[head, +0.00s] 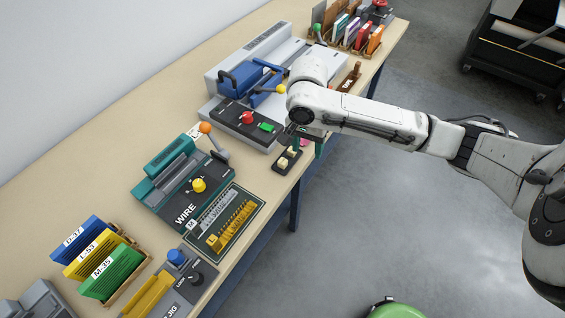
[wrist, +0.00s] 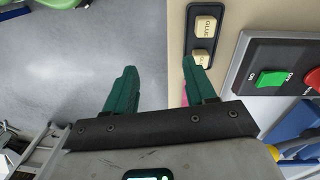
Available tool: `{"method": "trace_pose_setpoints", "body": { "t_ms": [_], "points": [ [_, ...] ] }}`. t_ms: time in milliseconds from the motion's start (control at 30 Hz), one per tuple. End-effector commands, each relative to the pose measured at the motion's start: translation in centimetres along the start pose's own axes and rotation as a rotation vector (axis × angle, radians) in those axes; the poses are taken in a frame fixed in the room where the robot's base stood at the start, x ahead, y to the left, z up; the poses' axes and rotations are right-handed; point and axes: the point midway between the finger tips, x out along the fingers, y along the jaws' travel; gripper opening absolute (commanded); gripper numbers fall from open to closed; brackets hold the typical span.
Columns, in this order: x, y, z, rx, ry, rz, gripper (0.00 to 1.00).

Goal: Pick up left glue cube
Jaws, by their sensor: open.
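Two cream glue cubes lie in a small black tray (head: 276,169) near the bench's front edge. The left glue cube (head: 283,162) is also in the wrist view (wrist: 206,27), at the top, with GLUE lettering. The other cube (head: 292,151) is nearer my gripper; it also shows in the wrist view (wrist: 202,58), partly covered by a finger. My gripper (wrist: 160,75) has green fingers, apart with nothing between them. One finger shows over the bench, the other over the floor. In the head view my gripper is just right of the tray, partly hidden by my arm.
A grey machine with a red button (head: 247,118) and green switch (head: 267,127) stands behind the tray. A teal wire machine (head: 160,205) and a dark mat with yellow pieces (head: 232,224) are to the left. A pink item (wrist: 186,97) shows beside one finger. Open floor lies in front.

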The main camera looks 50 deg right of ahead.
Motion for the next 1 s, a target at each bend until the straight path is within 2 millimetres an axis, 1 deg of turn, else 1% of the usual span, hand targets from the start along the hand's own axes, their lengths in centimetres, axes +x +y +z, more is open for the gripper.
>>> {"method": "trace_pose_setpoints", "body": {
  "t_ms": [33,100,200,300,367,500,600,833,1000],
  "points": [
    [-1.3,-1.8,0.3,0.028,-0.002,-0.018,0.55],
    [-2.8,-3.5,0.6,0.073,-0.012,-0.037,0.55],
    [-4.1,-5.1,1.0,0.115,-0.024,-0.055,0.55],
    [-4.3,-5.8,1.3,0.134,-0.032,-0.061,0.55],
    [-3.6,-6.0,1.3,0.139,-0.034,-0.062,0.55],
    [-1.4,-6.1,1.4,0.140,-0.034,-0.062,0.55],
    [-0.1,-6.2,1.4,0.139,-0.033,-0.062,0.55],
    [1.5,-6.2,1.4,0.138,-0.031,-0.062,0.55],
    [3.9,-6.2,1.5,0.138,-0.031,-0.060,0.55]
  ]
}}
